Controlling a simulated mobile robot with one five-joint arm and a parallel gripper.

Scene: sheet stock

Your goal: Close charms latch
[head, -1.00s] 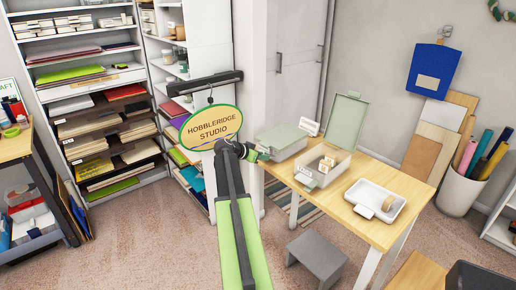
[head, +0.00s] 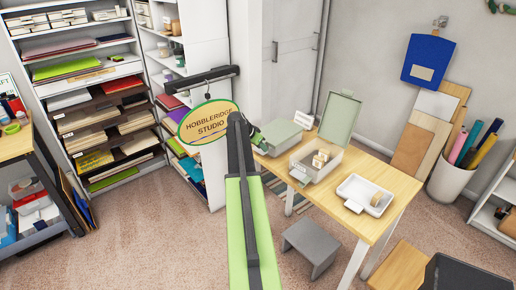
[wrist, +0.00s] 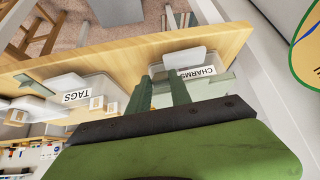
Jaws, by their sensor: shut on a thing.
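The charms box (head: 279,134) is a grey-green case with its lid down, at the left end of the wooden table. In the wrist view its CHARMS label (wrist: 197,73) shows beside a pale latch flap (wrist: 185,58). My gripper (wrist: 162,80) is at the front of this box, its two dark green fingers around a thing at the latch. The fingers hide part of the grip, so the exact contact is unclear. In the head view my arm partly covers the gripper and the box's near side.
To the right stand an open tags box (head: 316,166) with its lid upright and a white tray (head: 378,183). A hanging oval sign (head: 208,122) is close to my arm's left. A grey stool (head: 313,243) stands in front of the table (head: 400,184).

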